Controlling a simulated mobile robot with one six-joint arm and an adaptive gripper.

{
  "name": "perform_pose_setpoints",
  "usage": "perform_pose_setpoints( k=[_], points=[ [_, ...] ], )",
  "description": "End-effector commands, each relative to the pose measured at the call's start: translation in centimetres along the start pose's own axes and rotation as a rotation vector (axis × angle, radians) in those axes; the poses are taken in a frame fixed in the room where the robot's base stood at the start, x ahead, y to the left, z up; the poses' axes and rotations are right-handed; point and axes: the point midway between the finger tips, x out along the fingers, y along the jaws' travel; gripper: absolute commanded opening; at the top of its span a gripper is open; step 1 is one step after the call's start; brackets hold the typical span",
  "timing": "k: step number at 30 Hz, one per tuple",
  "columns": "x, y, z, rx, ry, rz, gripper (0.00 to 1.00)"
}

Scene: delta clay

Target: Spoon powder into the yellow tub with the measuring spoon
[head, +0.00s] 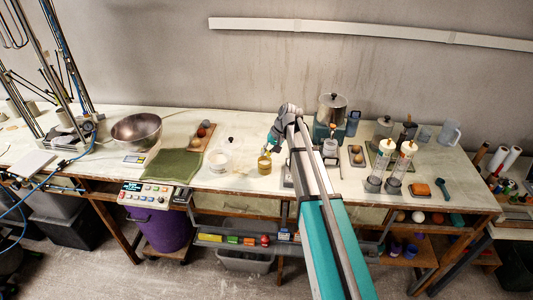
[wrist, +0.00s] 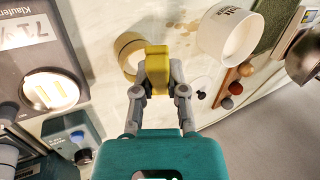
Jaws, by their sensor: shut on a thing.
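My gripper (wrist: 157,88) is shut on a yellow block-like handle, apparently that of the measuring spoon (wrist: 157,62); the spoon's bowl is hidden. The yellow tub (wrist: 122,44) shows as a round rim just beyond the held piece, partly covered by it. In the head view the yellow tub (head: 264,166) stands on the table, with my gripper (head: 270,147) above it. A white tub with dark lettering (wrist: 240,40) stands to the right in the wrist view. In the head view this white tub (head: 218,161) is left of the yellow one. I cannot tell whether the spoon holds powder.
Brown stains mark the tabletop (wrist: 184,25) between the tubs. A board with several small balls (wrist: 232,85) lies to the right in the wrist view. A green mat (head: 175,166) and metal bowl (head: 137,130) lie farther left.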

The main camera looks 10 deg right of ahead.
Motion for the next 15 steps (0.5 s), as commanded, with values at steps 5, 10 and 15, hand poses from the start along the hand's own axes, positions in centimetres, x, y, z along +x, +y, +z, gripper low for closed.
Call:
perform_pose_setpoints(
  k=[5,10,15],
  points=[
    [0.04,0.04,0.0,0.005,0.0,-0.009,0.0],
    [0.07,0.09,0.01,0.029,0.001,-0.05,0.0],
    [0.06,0.12,0.02,0.075,0.001,-0.129,0.0]
  ],
)
